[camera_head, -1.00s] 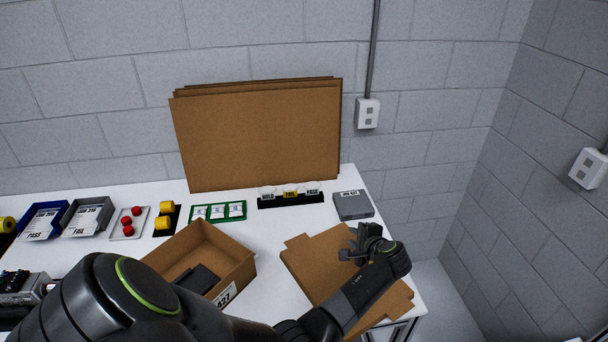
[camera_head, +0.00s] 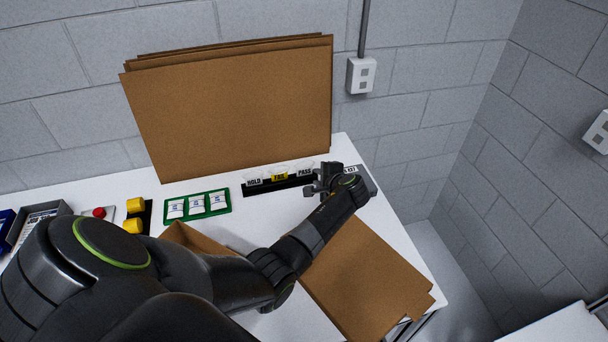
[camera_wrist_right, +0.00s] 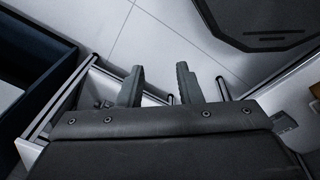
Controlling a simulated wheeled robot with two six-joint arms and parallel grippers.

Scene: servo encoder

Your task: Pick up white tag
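Two white tags stand in a black rack (camera_head: 262,189) at the back of the table. One is the HOLD tag (camera_head: 254,179) at the rack's left. My left gripper (camera_head: 318,181) is just right of the PASS tag, at the rack's right end. Its fingers look apart and hold nothing that I can see. Contact with the tag cannot be told. My right gripper (camera_wrist_right: 160,84) is open and empty in the right wrist view.
Brown cardboard sheets (camera_head: 230,110) lean on the wall behind the rack. A green tray (camera_head: 196,207) with white cards lies left of it. A grey box (camera_head: 364,182) is partly hidden behind my left gripper. A flat cardboard piece (camera_head: 365,280) lies in front.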

